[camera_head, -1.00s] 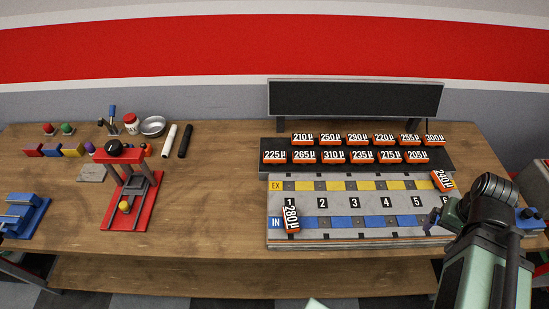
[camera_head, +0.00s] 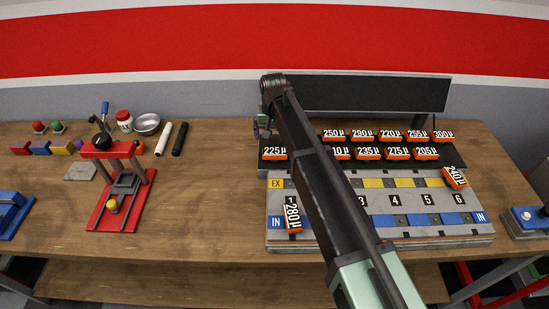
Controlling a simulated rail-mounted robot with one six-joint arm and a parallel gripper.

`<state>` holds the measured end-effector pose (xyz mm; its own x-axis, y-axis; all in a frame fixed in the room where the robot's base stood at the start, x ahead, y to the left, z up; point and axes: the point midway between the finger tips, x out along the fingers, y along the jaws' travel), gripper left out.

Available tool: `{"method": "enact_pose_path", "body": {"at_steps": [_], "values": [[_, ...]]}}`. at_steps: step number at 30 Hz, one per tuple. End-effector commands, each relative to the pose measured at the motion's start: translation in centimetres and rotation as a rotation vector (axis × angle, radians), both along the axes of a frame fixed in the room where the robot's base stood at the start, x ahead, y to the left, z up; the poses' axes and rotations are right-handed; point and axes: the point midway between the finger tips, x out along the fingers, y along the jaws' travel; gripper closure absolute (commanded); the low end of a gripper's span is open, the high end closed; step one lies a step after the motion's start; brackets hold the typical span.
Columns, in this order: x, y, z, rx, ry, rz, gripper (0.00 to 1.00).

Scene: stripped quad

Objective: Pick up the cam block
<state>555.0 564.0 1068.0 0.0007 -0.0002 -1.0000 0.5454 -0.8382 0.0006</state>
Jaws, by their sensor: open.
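No object is marked as the cam block, and I cannot tell which one it is. A grey board (camera_head: 380,240) has an EX row and an IN row with numbered places. An orange block labelled 280µ (camera_head: 292,217) sits askew by place 1. Another labelled 240µ (camera_head: 455,178) lies tilted at the board's upper right. My gripper (camera_head: 262,127) is open, small and partly hidden by my arm, above the rear of the bench near the 225µ block (camera_head: 274,153). My arm covers part of the board and some blocks.
A black rack (camera_head: 440,165) holds several orange labelled blocks, with a dark panel (camera_head: 380,95) behind. A red press (camera_head: 120,190), grey slab (camera_head: 80,171), bowl (camera_head: 147,124) and jar (camera_head: 124,120) stand left. Bench between press and board is clear.

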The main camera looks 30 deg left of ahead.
Motion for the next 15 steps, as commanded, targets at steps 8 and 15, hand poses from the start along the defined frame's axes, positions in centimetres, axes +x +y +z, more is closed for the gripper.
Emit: {"method": "enact_pose_path", "body": {"at_steps": [8,15], "values": [[0.1,-0.1,-4.2,0.0,0.0,0.0,0.0],[0.2,-0.2,-7.4,0.0,0.0,0.0,0.0]]}}
